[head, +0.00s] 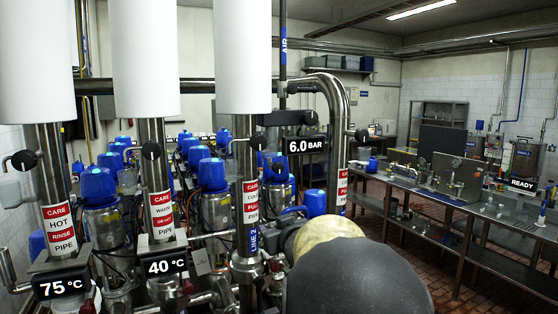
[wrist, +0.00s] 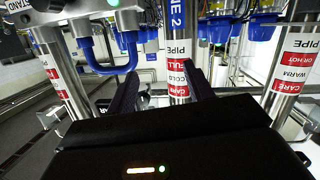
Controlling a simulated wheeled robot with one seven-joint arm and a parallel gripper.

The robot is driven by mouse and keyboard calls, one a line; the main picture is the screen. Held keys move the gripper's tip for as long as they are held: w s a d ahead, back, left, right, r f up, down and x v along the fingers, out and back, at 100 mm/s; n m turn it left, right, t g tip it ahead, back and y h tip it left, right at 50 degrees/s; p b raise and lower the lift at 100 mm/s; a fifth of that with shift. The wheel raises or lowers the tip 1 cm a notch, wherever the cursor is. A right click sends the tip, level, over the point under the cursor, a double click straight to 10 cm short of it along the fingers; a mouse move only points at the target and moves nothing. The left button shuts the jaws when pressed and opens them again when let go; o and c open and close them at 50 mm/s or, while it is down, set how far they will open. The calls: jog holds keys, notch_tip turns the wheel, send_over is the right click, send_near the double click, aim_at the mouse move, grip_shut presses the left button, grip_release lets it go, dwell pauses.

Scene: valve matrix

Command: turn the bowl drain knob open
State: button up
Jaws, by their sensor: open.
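I cannot pick out the bowl drain knob for certain in either view; no readable label names it. In the wrist view my gripper (wrist: 162,76) is open, its two dark fingers apart. A steel pipe (wrist: 178,60) with a red and white label, reading upside down, shows between and beyond the fingers. Small metal fittings (wrist: 146,98) show low between the fingers, partly hidden by the black gripper body. I see nothing held. In the head view my dark rounded arm link (head: 365,280) fills the lower middle and hides what is behind it.
Labelled steel pipes with white sleeves (head: 143,55) stand close in front, with black round knobs (head: 151,150). Blue-capped valves (head: 97,186) crowd behind them. A curved steel pipe (head: 338,110) rises beside my arm. Metal benches (head: 460,205) stand at right, with open tiled floor before them.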

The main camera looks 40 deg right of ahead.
aim_at(280, 169)
jog(key=s+d+r+n+t+p, duration=0.1)
jog(key=s+d+r, duration=0.1)
jog(key=r, duration=0.3)
jog(key=s+d+r+n+t+y, duration=0.1)
jog(key=s+d+r, duration=0.1)
jog(key=d+r, duration=0.2)
notch_tip(280, 169, up, 2)
jog(key=shift+s+t+p, duration=0.15)
jog(key=shift+t+p, duration=0.15)
jog(key=shift+p, duration=0.05)
jog(key=shift+d, duration=0.15)
jog(key=p+x, duration=0.5)
jog(key=x, duration=1.2)
jog(key=shift+w+f, duration=0.1)
jog(key=shift+w, duration=0.15)
jog(key=shift+c, duration=0.4)
jog(key=c, duration=0.9)
